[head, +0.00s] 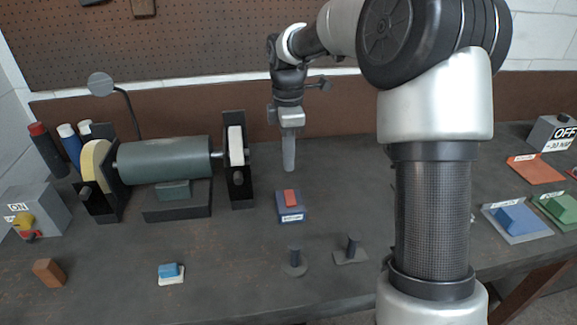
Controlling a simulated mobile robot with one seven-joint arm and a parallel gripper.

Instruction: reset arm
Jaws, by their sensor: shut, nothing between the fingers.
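My gripper (289,168) points straight down over the middle of the dark bench (230,280). Its fingers are shut, with nothing between them. It hangs to the right of the bench grinder (165,160) and above and behind a small blue block with a red top (291,205). It appears apart from both. My arm reaches in from the right and hides part of the bench and back wall.
A grey ON box (40,208) stands left and a grey OFF box (552,133) far right. Blue (518,220) and green (562,207) blocks lie right. Two short pegs (295,258) (352,246), a blue-white block (171,273) and a brown block (49,272) are near the front.

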